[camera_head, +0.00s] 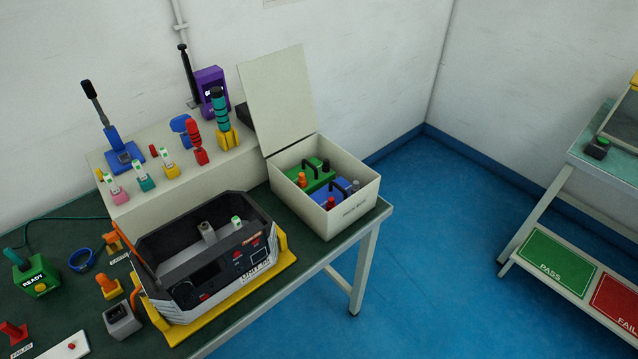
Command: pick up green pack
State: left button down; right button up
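A green pack (311,172) with a black handle sits inside an open cream box (345,208) on the bench's right end. An orange knob stands on the pack's left part. A blue pack (333,192) with a black handle lies in front of it in the same box, close against it. The box lid (277,97) stands raised at the back left. The green pack's lower sides are hidden by the box walls and the blue pack. Neither of my grippers shows in this view.
A grey and black open unit (207,265) on a yellow base stands left of the box. Behind it, a raised shelf (135,203) holds coloured tools. A green block marked READY (36,277) is at far left. Blue floor separates the bench from a right-hand stand with PASS (557,262) and FAIL (617,303) panels.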

aim_at(316, 178)
jog(key=j+u, duration=0.7)
jog(key=j, duration=0.15)
jog(key=k, duration=0.05)
